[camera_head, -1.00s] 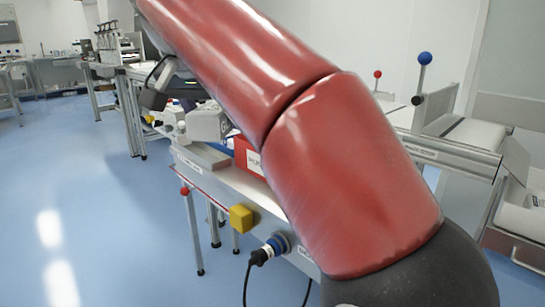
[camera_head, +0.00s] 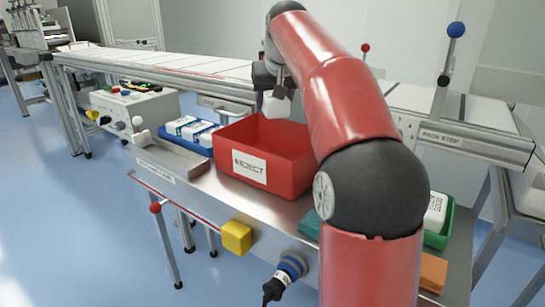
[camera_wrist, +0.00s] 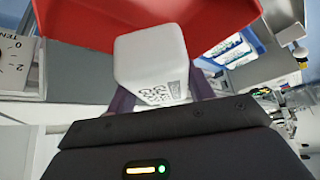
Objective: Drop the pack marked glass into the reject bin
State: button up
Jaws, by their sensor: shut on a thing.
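My gripper (camera_head: 272,92) is shut on a white pack (camera_head: 279,108), above the back part of the red reject bin (camera_head: 290,175). The bin stands on the steel bench with a REJECT label on its front. In the wrist view the white pack (camera_wrist: 152,52) sits between the purple fingers of my gripper (camera_wrist: 158,98), with a dark printed code on its side. I cannot read the word glass on it. The red bin (camera_wrist: 215,20) lies behind the pack in that view. The bin's floor is mostly hidden.
A blue tray (camera_head: 203,150) with white packs stands left of the bin. A green bin (camera_head: 440,238) with a white pack is at the right, partly behind my arm. A conveyor (camera_head: 180,66) runs behind the bench. A yellow box (camera_head: 236,237) sticks out at the bench front.

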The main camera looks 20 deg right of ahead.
aim_at(283, 102)
jog(key=shift+w+d+f, duration=0.2)
jog(key=shift+d+f, duration=0.15)
jog(key=shift+d, duration=0.35)
notch_tip(283, 102, down, 6)
jog(key=b, duration=0.6)
jog(key=shift+r+b, duration=0.15)
jog(key=shift+b, duration=0.25)
jog(key=o, duration=1.1)
jog(key=shift+o, duration=0.2)
jog(key=shift+s+r, duration=0.1)
jog(key=p+v, duration=0.2)
jog(key=v, duration=0.5)
jog(key=shift+s+r, duration=0.15)
jog(key=shift+r, duration=0.2)
